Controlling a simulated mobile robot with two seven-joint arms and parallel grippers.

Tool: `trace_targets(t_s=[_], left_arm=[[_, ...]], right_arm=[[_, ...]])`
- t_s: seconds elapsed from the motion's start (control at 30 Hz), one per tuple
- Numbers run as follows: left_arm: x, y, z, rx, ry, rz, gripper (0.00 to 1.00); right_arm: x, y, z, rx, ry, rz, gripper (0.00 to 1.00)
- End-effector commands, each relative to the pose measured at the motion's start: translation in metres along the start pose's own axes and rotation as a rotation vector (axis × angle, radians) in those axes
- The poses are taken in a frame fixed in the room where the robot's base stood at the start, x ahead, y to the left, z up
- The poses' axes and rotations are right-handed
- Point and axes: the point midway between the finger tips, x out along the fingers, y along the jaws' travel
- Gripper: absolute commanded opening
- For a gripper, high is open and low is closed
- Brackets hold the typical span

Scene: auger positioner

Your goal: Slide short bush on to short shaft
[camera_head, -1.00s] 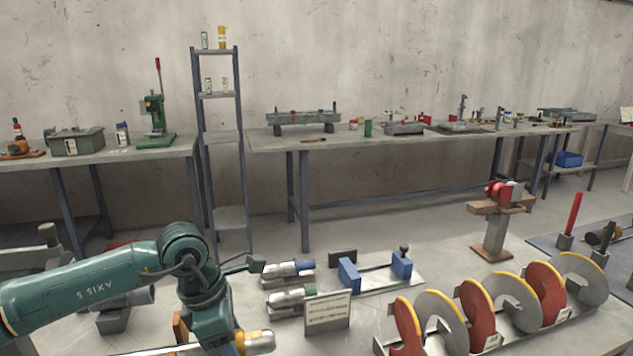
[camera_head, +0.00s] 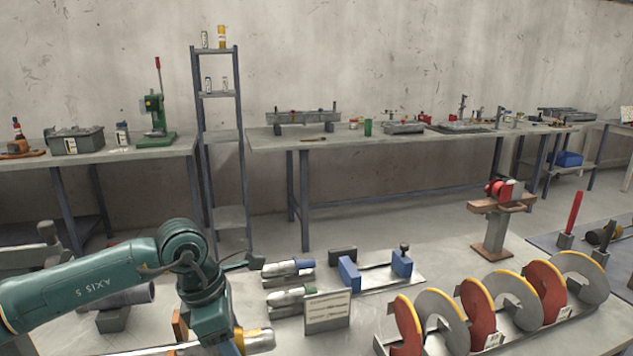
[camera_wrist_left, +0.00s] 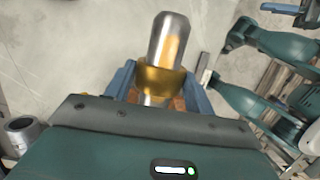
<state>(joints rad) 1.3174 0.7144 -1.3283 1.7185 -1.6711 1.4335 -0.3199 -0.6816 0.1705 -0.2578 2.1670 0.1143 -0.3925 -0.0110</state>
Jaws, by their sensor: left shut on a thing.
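A brass ring-shaped bush (camera_wrist_left: 160,80) sits between the two blue fingers of my left gripper (camera_wrist_left: 160,88) in the left wrist view. The gripper is shut on it. A steel shaft (camera_wrist_left: 170,38) with a rounded end shows beyond the bush, and a little steel shows on the near side, so the bush appears to be around the shaft. In the head view the shaft's bright end (camera_head: 262,341) shows at the bottom, with the yellow bush (camera_head: 239,342) beside my left wrist. The fingertips are hidden there. My right gripper cannot be made out.
Two steel cylinders with coloured ends (camera_head: 288,268) lie right of my left arm, behind a small sign (camera_head: 328,312). A red and grey auger (camera_head: 475,312) fills the lower right.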

Motion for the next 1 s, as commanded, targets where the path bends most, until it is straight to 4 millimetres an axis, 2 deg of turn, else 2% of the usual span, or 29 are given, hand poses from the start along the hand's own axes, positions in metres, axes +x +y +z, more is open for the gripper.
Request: trace_targets(t_s=[0.53, 1.0], left_arm=[[-0.001, 0.0, 0.0, 0.001, -0.002, 0.001, 0.28], [-0.004, 0.0, -0.013, -0.001, -0.001, 0.001, 0.28]], right_arm=[[0.002, 0.001, 0.003, 0.0, 0.0, 0.0, 0.36], [0.003, 0.001, 0.005, -0.001, 0.001, 0.001, 0.36]])
